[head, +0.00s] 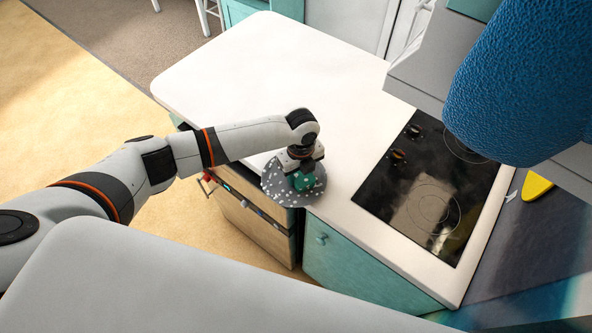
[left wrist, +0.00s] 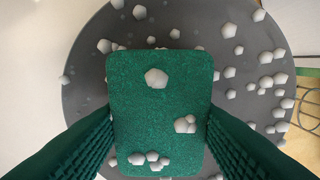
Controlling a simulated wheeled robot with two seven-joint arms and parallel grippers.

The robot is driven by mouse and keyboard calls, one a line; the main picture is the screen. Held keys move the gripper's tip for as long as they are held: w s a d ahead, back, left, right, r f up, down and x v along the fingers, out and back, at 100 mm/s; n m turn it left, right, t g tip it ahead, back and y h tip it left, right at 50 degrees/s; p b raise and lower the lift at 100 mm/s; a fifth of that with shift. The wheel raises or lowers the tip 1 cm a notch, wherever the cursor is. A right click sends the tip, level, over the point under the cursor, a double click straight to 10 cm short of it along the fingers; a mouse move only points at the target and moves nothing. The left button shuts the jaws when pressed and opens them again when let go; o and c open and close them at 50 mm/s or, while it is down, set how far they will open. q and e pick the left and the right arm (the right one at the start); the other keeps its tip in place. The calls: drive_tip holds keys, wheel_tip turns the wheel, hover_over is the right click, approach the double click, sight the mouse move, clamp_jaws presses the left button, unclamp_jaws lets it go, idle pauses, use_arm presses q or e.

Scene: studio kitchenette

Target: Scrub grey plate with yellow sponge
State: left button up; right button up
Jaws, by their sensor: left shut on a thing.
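The grey plate (head: 275,189) lies at the front edge of the white counter, and part of it appears to reach past the edge. Many whitish bits are scattered on it, also in the left wrist view (left wrist: 85,75). My left gripper (head: 300,170) is above the plate, shut on a sponge (left wrist: 160,110) that looks green, not yellow. A few whitish bits show on the sponge's face. The sponge is over the plate; I cannot tell whether they touch. Gripper and sponge hide part of the plate. My right gripper is not in view.
A black cooktop (head: 432,190) is set in the counter (head: 260,70) to the right. A yellow object (head: 536,186) lies on a dark surface at far right. A large blue textured shape (head: 520,80) fills the upper right. The counter behind the plate is clear.

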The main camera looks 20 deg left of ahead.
use_arm(q)
wheel_tip(320, 180, up, 3)
drive_tip(key=shift+f+p, duration=0.2)
drive_tip(key=shift+p, duration=0.85)
drive_tip(key=shift+r, duration=2.2)
